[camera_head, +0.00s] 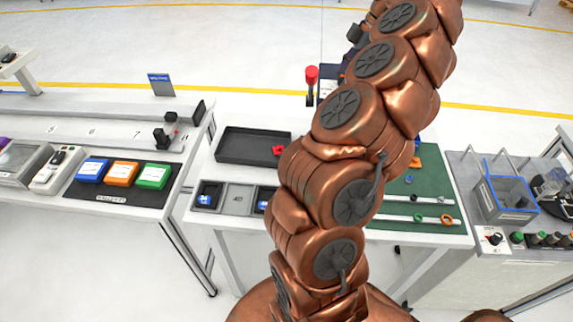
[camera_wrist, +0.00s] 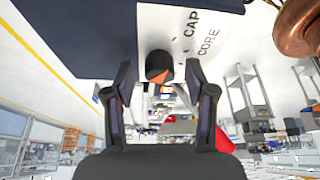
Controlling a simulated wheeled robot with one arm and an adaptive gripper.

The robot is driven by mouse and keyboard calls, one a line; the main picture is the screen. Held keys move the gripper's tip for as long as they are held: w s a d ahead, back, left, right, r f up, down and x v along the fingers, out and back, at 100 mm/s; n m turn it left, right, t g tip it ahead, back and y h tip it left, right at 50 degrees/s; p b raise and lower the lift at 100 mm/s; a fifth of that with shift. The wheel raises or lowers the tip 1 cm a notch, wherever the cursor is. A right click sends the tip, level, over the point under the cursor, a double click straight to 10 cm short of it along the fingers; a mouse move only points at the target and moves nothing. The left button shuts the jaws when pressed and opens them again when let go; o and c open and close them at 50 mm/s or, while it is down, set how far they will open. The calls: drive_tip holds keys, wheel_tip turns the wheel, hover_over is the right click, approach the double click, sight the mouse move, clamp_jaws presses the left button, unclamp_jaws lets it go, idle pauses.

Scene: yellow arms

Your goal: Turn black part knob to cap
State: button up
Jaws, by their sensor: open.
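The black knob (camera_wrist: 156,62) is at the upper middle of the wrist view, with an orange mark on its near face. It stands beside a white label panel (camera_wrist: 205,22) printed CAP and CORE, next to a dark blue surface (camera_wrist: 70,35). My gripper (camera_wrist: 158,80) is open, with one finger on each side of the knob. Gaps show between the fingers and the knob, and I cannot tell its depth between them. In the head view my copper arm stretches up the middle, and I cannot make out the knob there.
A red-topped post (camera_head: 311,76) stands close left of my arm. The table below holds a black tray (camera_head: 237,147) and a green mat (camera_head: 432,180). Blue, orange and green blocks lie at left, and a blue-edged bin (camera_head: 508,199) stands at right.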

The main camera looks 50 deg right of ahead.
drive_tip(key=m+t+h+b, duration=0.1)
drive_tip(key=m+b, duration=0.2)
drive_tip(key=m, duration=0.1)
drive_tip(key=shift+f, duration=0.15)
drive_tip(key=m+h+b, duration=0.1)
drive_tip(key=m+b, duration=0.1)
drive_tip(key=m, duration=0.1)
drive_tip(key=shift+a+m+h+b, duration=0.15)
drive_tip(key=shift+m+h+b, duration=0.15)
drive_tip(key=shift+h, duration=0.1)
drive_tip(key=m+h+b, duration=0.1)
drive_tip(key=m, duration=0.2)
drive_tip(key=shift+m, duration=0.4)
drive_tip(key=shift+a+r+m+h+p, duration=0.1)
drive_tip(key=shift+m+h+p, duration=0.3)
drive_tip(key=shift+m, duration=0.55)
drive_tip(key=shift+a+r+m+h+p, duration=0.15)
drive_tip(key=shift+m+h, duration=0.35)
drive_tip(key=shift+m, duration=0.45)
